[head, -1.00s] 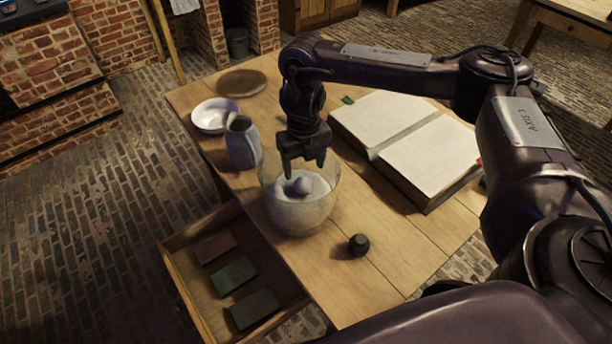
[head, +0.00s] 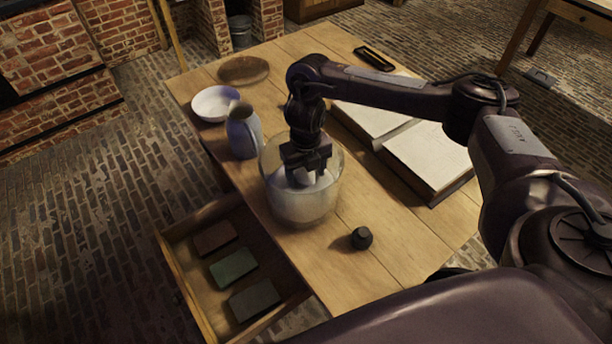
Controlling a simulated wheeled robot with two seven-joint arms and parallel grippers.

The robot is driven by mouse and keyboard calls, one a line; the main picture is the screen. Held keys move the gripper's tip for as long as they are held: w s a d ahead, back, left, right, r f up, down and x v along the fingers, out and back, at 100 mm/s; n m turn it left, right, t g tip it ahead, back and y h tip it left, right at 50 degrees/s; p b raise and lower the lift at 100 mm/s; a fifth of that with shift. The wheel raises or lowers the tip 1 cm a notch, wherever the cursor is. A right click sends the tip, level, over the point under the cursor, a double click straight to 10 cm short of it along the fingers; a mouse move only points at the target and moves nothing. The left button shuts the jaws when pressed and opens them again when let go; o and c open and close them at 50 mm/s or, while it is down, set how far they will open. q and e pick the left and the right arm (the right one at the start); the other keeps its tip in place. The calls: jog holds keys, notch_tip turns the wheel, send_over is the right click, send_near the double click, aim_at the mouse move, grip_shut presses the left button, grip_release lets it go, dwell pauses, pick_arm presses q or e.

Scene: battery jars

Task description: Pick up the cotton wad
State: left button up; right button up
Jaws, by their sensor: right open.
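A wide glass jar (head: 332,196) stands on the wooden table with white material (head: 298,207) inside. The cotton wad (head: 303,177) looks like a pale round lump on top of that material, now mostly hidden by the gripper. My right gripper (head: 306,176) points down inside the jar mouth with its fingers at the lump. It is open, and whether the fingers touch the wad cannot be told. My left gripper is not in view.
A blue-grey jug (head: 242,133) stands close left of the jar, with a white bowl (head: 214,104) behind. An open book (head: 430,155) lies right. A small black knob-like piece (head: 361,238) is in front. An open drawer (head: 172,262) holds coloured blocks (head: 233,267).

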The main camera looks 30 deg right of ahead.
jog(key=c, duration=0.9)
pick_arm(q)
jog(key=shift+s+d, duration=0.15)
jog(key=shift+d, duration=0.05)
pick_arm(e)
jog(key=shift+c, duration=0.7)
jog(key=shift+r, duration=0.1)
